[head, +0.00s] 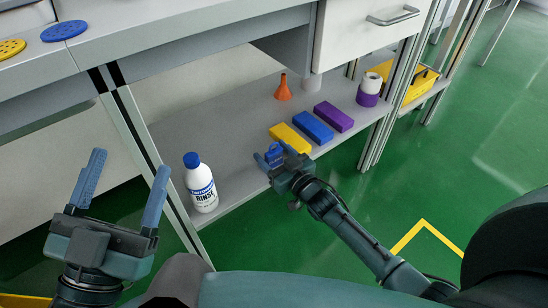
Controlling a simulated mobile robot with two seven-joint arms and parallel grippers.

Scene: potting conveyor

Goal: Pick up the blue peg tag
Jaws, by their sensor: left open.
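A small bright blue thing (273,152), which may be the blue peg tag, shows at the front of the lower shelf, beside the yellow block. My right gripper (273,157) is at it, with the fingers on either side of the blue thing. Its lower part is hidden, and I cannot tell whether the fingers press on it. My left gripper (124,190) is open and empty, fingers up, in front of the shelf at the left, well apart from the blue thing.
Yellow (290,138), blue (310,127) and purple (333,117) blocks lie in a row on the shelf (235,140). An orange funnel (283,90) stands behind, a rinse bottle (200,184) at left. Blue (64,30) and yellow (10,48) discs lie on the bench above.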

